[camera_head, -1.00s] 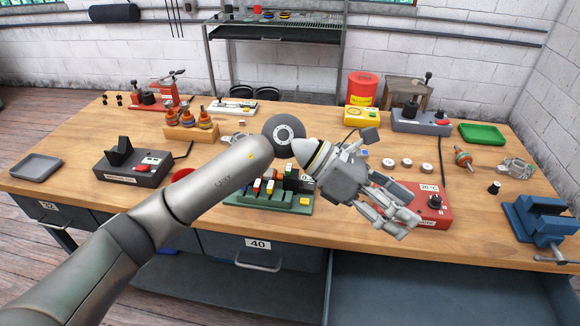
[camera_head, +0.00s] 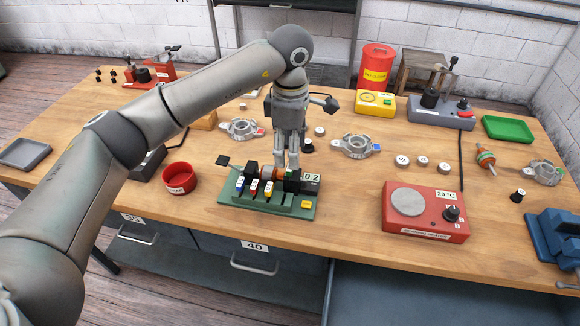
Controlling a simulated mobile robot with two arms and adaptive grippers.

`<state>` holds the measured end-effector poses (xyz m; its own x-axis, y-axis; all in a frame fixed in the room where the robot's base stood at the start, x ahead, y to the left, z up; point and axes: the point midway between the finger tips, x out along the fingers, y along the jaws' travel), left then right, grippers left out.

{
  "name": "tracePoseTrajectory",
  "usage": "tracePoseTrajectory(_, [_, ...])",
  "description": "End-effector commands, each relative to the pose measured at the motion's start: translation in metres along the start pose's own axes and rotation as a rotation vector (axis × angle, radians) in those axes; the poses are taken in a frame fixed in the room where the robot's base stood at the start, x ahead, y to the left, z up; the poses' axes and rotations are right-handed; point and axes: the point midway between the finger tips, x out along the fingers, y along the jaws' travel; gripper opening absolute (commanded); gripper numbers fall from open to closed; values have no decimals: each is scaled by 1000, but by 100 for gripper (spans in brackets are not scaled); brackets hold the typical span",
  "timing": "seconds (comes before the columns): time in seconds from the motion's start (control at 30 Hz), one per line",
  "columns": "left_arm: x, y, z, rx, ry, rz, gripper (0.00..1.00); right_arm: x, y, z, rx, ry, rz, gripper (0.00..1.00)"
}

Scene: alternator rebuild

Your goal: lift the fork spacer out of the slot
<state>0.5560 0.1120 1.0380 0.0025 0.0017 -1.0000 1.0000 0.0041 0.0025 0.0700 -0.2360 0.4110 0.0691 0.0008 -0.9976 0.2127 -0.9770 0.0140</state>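A green fixture (camera_head: 290,205) stands near the table's front edge, with a row of small pieces with blue, red and yellow tabs (camera_head: 255,187) on it. I cannot tell which piece is the fork spacer, or which slot it sits in. A small black block marked 0.2 (camera_head: 311,185) stands at the fixture's right end. My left gripper (camera_head: 286,172) points down over the back of the fixture, near a copper-coloured part (camera_head: 275,175). Its fingers look close together, but whether they hold anything is hidden. My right gripper is not in view.
A red bearing heater (camera_head: 424,222) stands right of the fixture and a red bowl (camera_head: 179,177) left of it. Metal housings (camera_head: 357,146) lie behind, with several small round parts (camera_head: 422,161). The wood between fixture and heater is clear.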

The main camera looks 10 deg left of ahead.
Motion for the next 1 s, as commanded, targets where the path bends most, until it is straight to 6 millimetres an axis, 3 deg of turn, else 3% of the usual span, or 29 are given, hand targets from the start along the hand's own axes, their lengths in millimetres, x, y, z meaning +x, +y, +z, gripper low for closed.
tracePoseTrajectory(0.17, [11,-1,1,0,0,-2,54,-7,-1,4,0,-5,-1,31])
tracePoseTrajectory(0.47, [49,-1,4,-1,-1,-2,54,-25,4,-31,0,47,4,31])
tracePoseTrajectory(0.77, [58,-1,4,1,-2,0,54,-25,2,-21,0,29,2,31])
tracePoseTrajectory(1.0, [57,-1,4,1,-2,0,27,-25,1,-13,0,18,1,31])
